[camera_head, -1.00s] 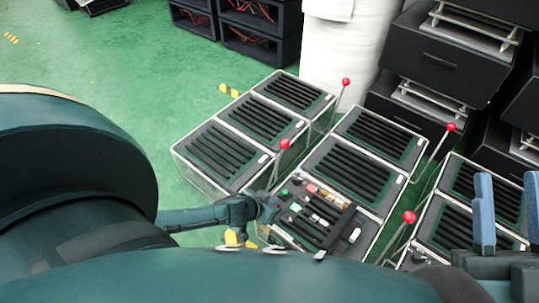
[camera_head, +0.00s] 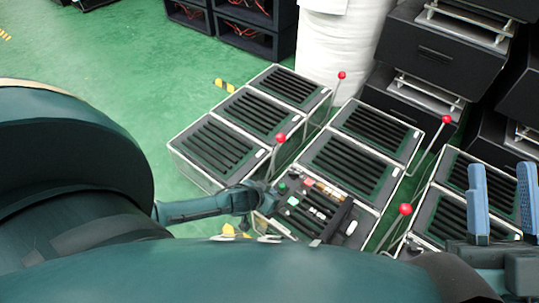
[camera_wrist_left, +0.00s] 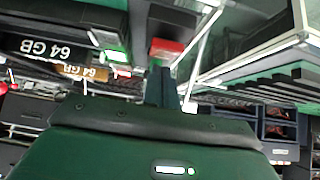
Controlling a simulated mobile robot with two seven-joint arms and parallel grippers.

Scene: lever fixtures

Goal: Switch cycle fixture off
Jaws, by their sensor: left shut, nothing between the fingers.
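The fixture with controls (camera_head: 345,182) stands at the centre front in the head view. Its top carries a green button (camera_head: 282,187) and several small coloured parts. A lever with a red knob (camera_head: 281,138) rises upright at its left side. My left gripper (camera_head: 268,193) is at the fixture's front left corner, by the green button and the lever's foot. In the left wrist view, its shut, empty fingers (camera_wrist_left: 168,88) are close to a red block or button (camera_wrist_left: 165,50); I cannot tell if they touch. My right gripper (camera_head: 502,200) is open and empty at the right.
More slotted fixtures stand at left (camera_head: 220,150) and right (camera_head: 470,190), with red-knobbed levers (camera_head: 342,75) between them. Dark stacked boxes (camera_head: 435,50) and a white column (camera_head: 340,45) stand behind. Green floor (camera_head: 90,80) is free at the left.

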